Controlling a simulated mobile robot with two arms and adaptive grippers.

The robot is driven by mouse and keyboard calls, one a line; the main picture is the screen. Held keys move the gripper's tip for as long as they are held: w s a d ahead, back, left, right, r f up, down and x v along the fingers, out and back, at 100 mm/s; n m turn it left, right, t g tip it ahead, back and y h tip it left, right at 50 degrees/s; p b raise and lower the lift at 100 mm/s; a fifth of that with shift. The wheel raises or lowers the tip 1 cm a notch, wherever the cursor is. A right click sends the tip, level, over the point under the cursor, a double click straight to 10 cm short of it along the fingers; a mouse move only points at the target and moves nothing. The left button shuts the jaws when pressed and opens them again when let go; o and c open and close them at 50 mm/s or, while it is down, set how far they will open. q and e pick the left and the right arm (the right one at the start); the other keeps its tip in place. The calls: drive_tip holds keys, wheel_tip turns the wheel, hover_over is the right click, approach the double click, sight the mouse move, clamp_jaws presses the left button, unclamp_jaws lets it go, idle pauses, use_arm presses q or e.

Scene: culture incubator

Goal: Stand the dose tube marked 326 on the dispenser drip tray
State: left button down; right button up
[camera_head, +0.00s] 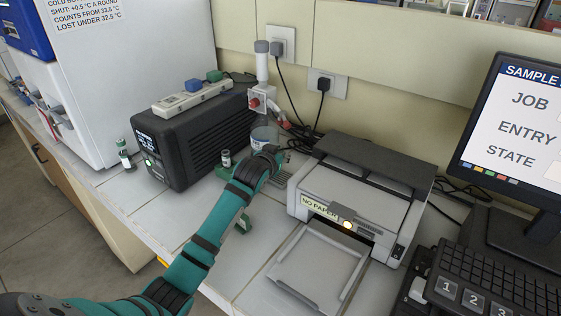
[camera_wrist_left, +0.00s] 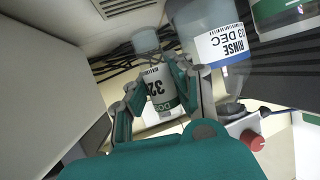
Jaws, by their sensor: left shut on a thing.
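In the head view the gripper hides the tube. A slotted grey plate, which looks like the drip tray (camera_wrist_left: 125,6), shows at the wrist view's top edge, apart from the tube. My right gripper is not in view.
A clear container marked RINSE (camera_wrist_left: 225,45) is close beside the fingers; it also shows in the head view (camera_head: 262,135). The printer (camera_head: 345,195) stands right. Another small tube (camera_head: 226,158) stands left of the gripper. A red knob (camera_head: 254,103) sits above the counter.

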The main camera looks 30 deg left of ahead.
use_arm(q)
drive_tip(key=shift+w, duration=0.4)
drive_tip(key=shift+w+f, duration=0.1)
drive_tip(key=shift+f, duration=1.7)
drive_tip(key=shift+f, duration=0.1)
drive_tip(key=c, duration=1.2)
unclamp_jaws()
